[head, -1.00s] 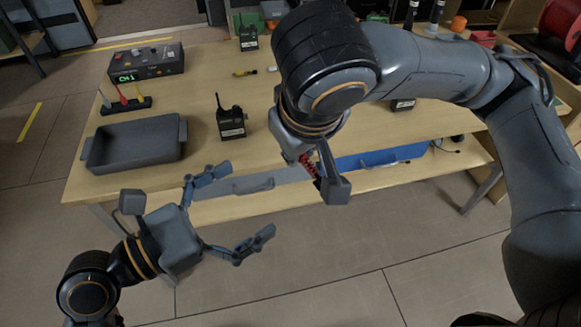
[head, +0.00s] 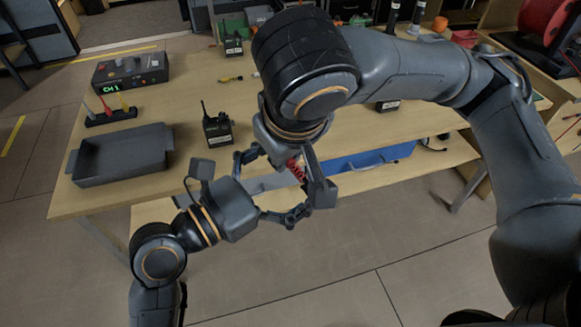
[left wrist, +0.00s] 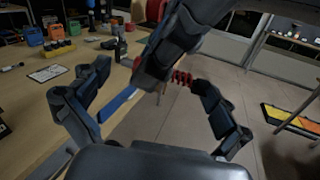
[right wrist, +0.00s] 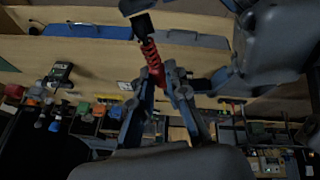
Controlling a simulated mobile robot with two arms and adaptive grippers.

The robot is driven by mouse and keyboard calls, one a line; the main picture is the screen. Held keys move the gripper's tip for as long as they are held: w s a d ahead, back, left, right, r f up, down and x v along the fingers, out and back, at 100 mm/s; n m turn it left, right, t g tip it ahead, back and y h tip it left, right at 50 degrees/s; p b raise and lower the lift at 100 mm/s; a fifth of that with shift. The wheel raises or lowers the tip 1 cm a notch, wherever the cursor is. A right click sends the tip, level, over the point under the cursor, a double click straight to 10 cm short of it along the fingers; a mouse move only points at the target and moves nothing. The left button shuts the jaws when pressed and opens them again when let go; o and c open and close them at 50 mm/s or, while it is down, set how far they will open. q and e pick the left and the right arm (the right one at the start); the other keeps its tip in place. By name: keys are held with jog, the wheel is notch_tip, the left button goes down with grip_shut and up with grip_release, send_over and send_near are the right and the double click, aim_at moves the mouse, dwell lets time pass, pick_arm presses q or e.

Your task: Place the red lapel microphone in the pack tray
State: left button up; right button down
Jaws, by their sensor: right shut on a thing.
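The red lapel microphone (head: 296,169) shows as a red ribbed piece at my right gripper (head: 305,175), which is shut on it above the floor in front of the table. In the right wrist view the red microphone (right wrist: 151,54) stands out past the fingertips, with a dark piece at its far end. My left gripper (head: 272,187) is open, its fingers spread to either side of the microphone and right gripper. In the left wrist view the red piece (left wrist: 181,77) lies between these fingers; contact cannot be told. The grey pack tray (head: 121,156) sits empty at the table's left.
A radio pack (head: 217,128) stands right of the tray. Behind the tray are a rack with coloured pegs (head: 110,114) and a black control box (head: 130,71). A blue case (head: 365,158) is at the table's front edge. The table top (head: 185,105) has bare room between.

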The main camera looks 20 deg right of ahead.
pick_arm(q)
jog(key=c, duration=0.8)
jog(key=shift+c, duration=0.2)
pick_arm(e)
jog(key=c, duration=1.2)
grip_release()
